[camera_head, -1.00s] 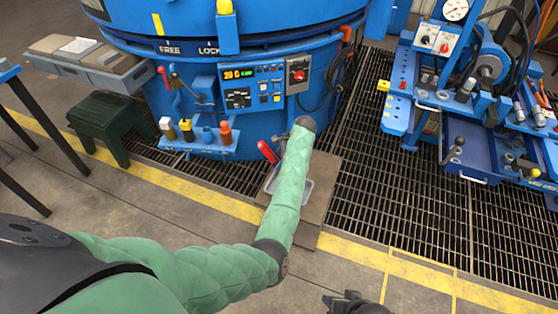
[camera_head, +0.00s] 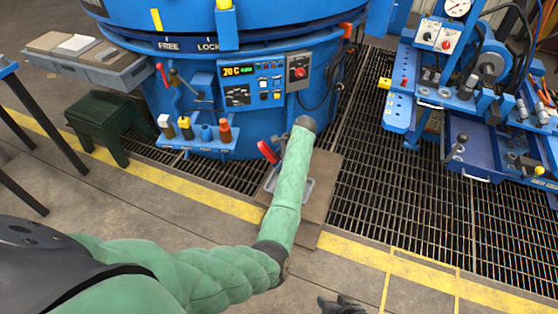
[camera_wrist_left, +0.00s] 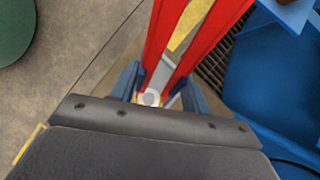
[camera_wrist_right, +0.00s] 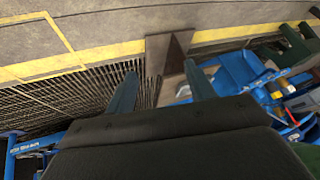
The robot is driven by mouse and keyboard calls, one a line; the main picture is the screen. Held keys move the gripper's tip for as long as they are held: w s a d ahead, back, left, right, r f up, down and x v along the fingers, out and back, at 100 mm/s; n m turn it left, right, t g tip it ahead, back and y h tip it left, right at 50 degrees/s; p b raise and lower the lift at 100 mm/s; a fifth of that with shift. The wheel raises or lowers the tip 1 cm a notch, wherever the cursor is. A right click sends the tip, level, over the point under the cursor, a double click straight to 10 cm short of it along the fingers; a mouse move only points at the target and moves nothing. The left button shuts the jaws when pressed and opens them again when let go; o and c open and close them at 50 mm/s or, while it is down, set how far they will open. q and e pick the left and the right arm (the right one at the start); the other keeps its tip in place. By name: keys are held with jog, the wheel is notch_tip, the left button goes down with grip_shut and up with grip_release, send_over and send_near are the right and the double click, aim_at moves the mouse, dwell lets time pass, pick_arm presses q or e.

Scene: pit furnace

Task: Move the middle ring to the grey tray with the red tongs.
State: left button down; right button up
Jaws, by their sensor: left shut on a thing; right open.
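My left gripper (camera_wrist_left: 160,88) is shut on the red tongs (camera_wrist_left: 196,42), whose two red arms fill the upper middle of the left wrist view. In the head view a red part of the tongs (camera_head: 267,152) shows left of my green sleeve, in front of the furnace; the gripper is mostly hidden there. A small grey tray (camera_head: 309,187) lies on a brown board on the floor, partly covered by my left arm. I cannot make out any ring. My right gripper (camera_wrist_right: 160,88) is open and empty; in the head view it (camera_head: 340,304) is at the bottom edge.
The blue furnace (camera_head: 190,100) stands ahead, with a small shelf (camera_head: 200,143) of several fittings. A grey bin (camera_head: 90,68) with flat blocks is at left, above a green stool (camera_head: 105,120). A blue workbench (camera_head: 400,115) stands at right. Floor grating (camera_head: 400,195) between is clear.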

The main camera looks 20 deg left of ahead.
pick_arm(q)
jog(key=shift+f+b, duration=0.4)
jog(key=shift+b, duration=0.1)
pick_arm(e)
jog(key=shift+t, duration=0.3)
jog(key=shift+a+f, duration=0.1)
jog(key=shift+f, duration=2.3)
pick_arm(q)
jog(key=c, duration=1.2)
grip_release()
jog(key=shift+o, duration=0.2)
